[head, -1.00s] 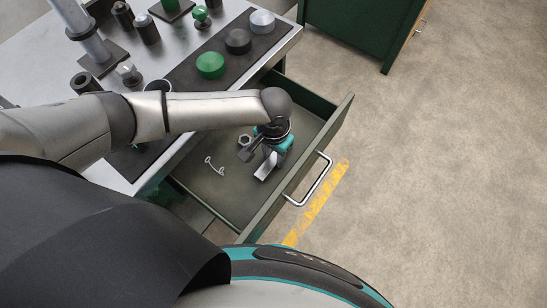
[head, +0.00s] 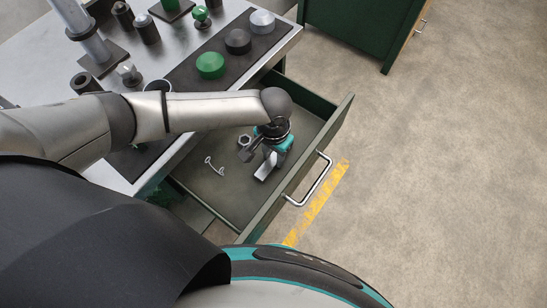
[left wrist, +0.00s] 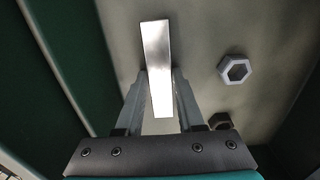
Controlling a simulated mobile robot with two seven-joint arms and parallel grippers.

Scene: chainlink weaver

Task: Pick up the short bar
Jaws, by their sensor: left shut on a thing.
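The short bar (head: 266,166) is a flat, bright metal strip in the open drawer. It also shows in the left wrist view (left wrist: 156,60), between the two fingers. My left gripper (left wrist: 160,85) is shut on the bar. In the head view my left gripper (head: 272,150) points down into the drawer, and its fingers are mostly hidden by the wrist. I cannot tell how far the bar is off the drawer floor. My right gripper is not in view.
The open green drawer (head: 225,200) has a metal handle (head: 309,183) at its front. A hex nut (head: 244,140) and a thin white handle-shaped piece (head: 214,166) lie inside. The table above holds a green knob (head: 210,65) and several dark cylinders. Floor at right is clear.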

